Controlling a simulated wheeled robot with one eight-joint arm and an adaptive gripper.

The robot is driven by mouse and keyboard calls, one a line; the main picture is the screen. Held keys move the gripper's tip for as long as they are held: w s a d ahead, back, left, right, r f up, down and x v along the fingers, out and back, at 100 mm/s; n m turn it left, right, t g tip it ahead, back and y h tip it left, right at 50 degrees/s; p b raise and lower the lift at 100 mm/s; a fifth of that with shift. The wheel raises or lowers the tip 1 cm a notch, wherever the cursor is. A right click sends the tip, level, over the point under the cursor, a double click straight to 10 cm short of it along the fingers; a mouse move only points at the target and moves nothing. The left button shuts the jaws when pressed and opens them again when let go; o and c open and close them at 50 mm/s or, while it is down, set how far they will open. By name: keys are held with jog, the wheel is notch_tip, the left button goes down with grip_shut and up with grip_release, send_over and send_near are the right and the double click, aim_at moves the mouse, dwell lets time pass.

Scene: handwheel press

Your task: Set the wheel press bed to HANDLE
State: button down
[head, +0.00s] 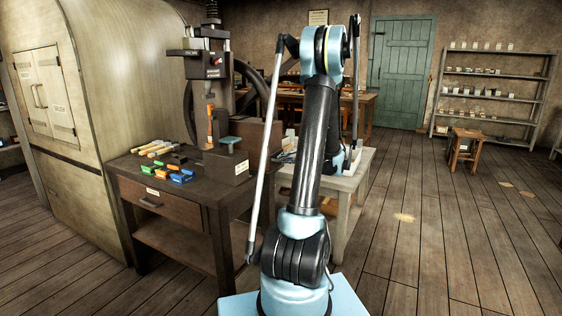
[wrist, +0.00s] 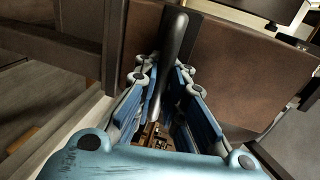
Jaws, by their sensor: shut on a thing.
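The wheel press (head: 203,64) stands at the back of a dark bench, left of centre in the head view. A dark spoked handwheel (head: 249,75) shows behind it. Below the press head, an orange upright piece (head: 210,128) stands near the press base (head: 230,167). Small labels are on the press, too small to read. In the wrist view, my gripper (wrist: 166,70) has its blue fingers closed around a dark rounded handle (wrist: 175,38), which sticks out past the fingertips. The gripper is hidden behind my arm in the head view.
The dark bench (head: 165,198) holds light wooden pieces (head: 158,147) and several coloured blocks (head: 181,176). A pale table (head: 352,192) stands behind my arm. A large rounded cabinet (head: 112,75) is at left. A stool (head: 466,134) and open floor lie to the right.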

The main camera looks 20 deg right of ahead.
jog(key=shift+a, duration=0.1)
jog(key=c, duration=1.7)
grip_release()
jog(key=shift+o, duration=0.2)
jog(key=v, duration=1.1)
jog(key=shift+s+d, duration=0.2)
jog(key=shift+d, duration=0.2)
jog(key=shift+a, duration=0.1)
